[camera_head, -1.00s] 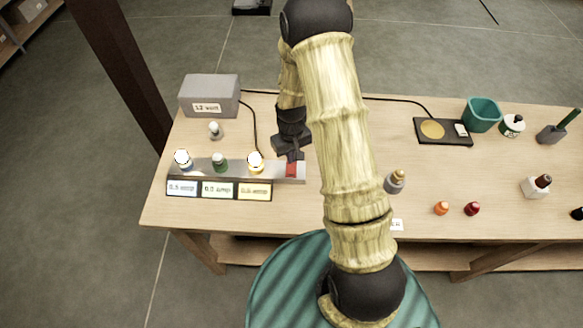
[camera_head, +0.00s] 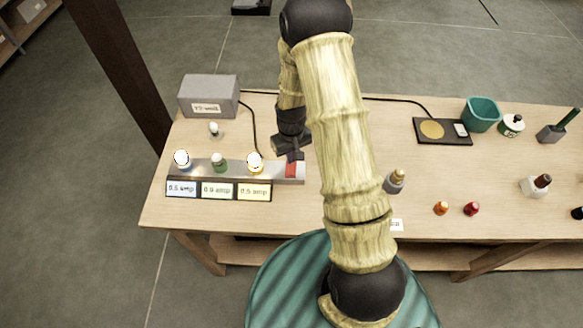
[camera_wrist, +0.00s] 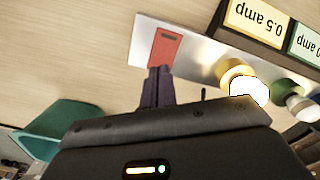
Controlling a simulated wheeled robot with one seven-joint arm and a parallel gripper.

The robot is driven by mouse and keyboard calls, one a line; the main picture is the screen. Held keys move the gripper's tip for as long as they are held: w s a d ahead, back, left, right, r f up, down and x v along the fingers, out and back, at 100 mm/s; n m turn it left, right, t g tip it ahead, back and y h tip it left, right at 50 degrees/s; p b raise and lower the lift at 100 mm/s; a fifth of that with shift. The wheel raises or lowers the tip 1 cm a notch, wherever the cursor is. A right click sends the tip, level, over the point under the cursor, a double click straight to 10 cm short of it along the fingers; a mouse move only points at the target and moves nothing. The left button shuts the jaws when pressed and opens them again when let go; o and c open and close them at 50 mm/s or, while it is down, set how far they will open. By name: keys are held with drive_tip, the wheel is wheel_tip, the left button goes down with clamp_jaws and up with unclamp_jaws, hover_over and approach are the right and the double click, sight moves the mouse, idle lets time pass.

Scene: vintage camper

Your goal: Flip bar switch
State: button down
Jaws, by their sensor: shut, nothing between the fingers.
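The bar (camera_head: 186,167) is a long metal strip along the left front of the table, with three bulbs on it. Its red switch (camera_head: 291,170) sits at the right end and also shows in the wrist view (camera_wrist: 166,46). My gripper (camera_head: 294,155) is shut and empty, at the switch's far edge. In the wrist view, the closed fingertips (camera_wrist: 159,72) overlap the edge of the red switch; I cannot tell whether they touch it. The yellow-based bulb (camera_head: 255,161) and the blue-based bulb (camera_head: 181,158) look bright; the green-based bulb (camera_head: 218,159) looks dimmer.
Amp labels (camera_head: 217,191) line the bar's front. A grey box (camera_head: 209,95) with a cable and a loose bulb (camera_head: 214,129) stand behind it. A teal cup (camera_head: 482,114), a black pad (camera_head: 456,138) and small bottles lie to the right. Bare wood lies left of the pad.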

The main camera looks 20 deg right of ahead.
drive_tip(key=shift+f+b, duration=0.65)
drive_tip(key=shift+f, duration=0.3)
idle(0.6)
drive_tip(key=shift+r+p, duration=2.55)
drive_tip(key=shift+r, duration=1)
drive_tip(key=s+r+m+t, duration=0.2)
drive_tip(key=s+r, duration=1.2)
drive_tip(key=r, duration=0.4)
drive_tip(key=shift+s+t+b, duration=0.2)
drive_tip(key=shift+t+b, duration=0.1)
drive_tip(key=shift+b, duration=0.15)
